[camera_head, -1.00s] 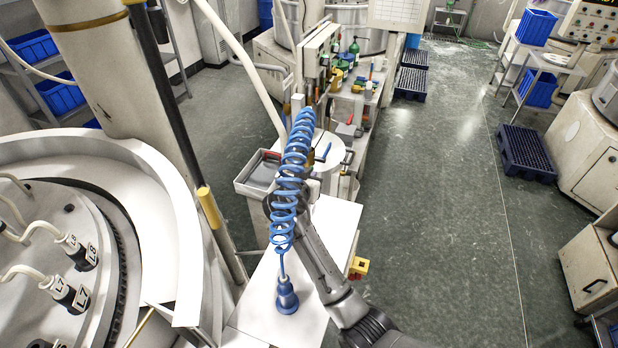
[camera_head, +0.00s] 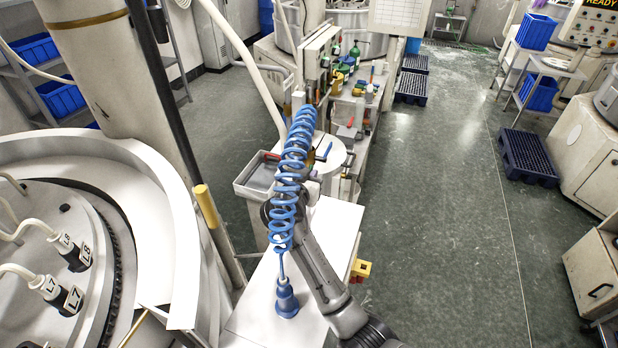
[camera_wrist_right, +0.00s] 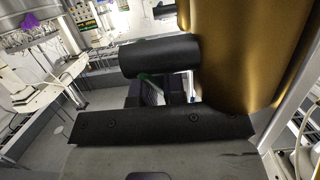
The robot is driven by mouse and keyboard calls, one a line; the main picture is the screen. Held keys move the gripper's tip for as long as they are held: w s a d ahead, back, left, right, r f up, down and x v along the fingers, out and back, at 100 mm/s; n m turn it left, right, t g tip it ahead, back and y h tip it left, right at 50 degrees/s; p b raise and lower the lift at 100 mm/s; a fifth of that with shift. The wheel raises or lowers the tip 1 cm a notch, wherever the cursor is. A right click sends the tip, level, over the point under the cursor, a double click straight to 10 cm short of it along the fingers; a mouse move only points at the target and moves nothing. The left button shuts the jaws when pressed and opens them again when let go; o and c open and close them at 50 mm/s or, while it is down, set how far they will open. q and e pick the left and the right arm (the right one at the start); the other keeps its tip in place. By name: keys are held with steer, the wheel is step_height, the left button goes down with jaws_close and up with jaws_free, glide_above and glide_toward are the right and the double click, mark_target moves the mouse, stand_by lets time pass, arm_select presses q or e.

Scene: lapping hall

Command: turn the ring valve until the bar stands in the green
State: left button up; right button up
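I cannot make out the ring valve, its bar or a green zone in the head view. My right arm reaches up from the bottom, and my right gripper (camera_head: 310,187) is small and partly hidden behind a blue coiled hose (camera_head: 293,165), near a round white-topped unit (camera_head: 335,152). Its fingers are not clear. In the right wrist view a large brass-coloured cylinder (camera_wrist_right: 240,50) fills the upper right, very close. A black cylinder (camera_wrist_right: 160,57) juts left from beside it, above a dark bolted plate (camera_wrist_right: 160,122). I cannot tell whether my gripper touches either. My left gripper is out of view.
A grey tray (camera_head: 258,178) stands left of the white-topped unit. A white bench top (camera_head: 262,318) carries the hose's blue nozzle (camera_head: 287,298). A large round machine (camera_head: 165,230) blocks the left. The floor on the right is open, with a dark pallet (camera_head: 527,157).

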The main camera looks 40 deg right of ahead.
steer(key=o, duration=0.4)
steer(key=shift+a, duration=0.1)
steer(key=b+v, duration=0.3)
steer(key=v, duration=1)
steer(key=shift+a, duration=0.3)
steer(key=shift+s+r, duration=0.1)
steer(key=shift+s, duration=0.05)
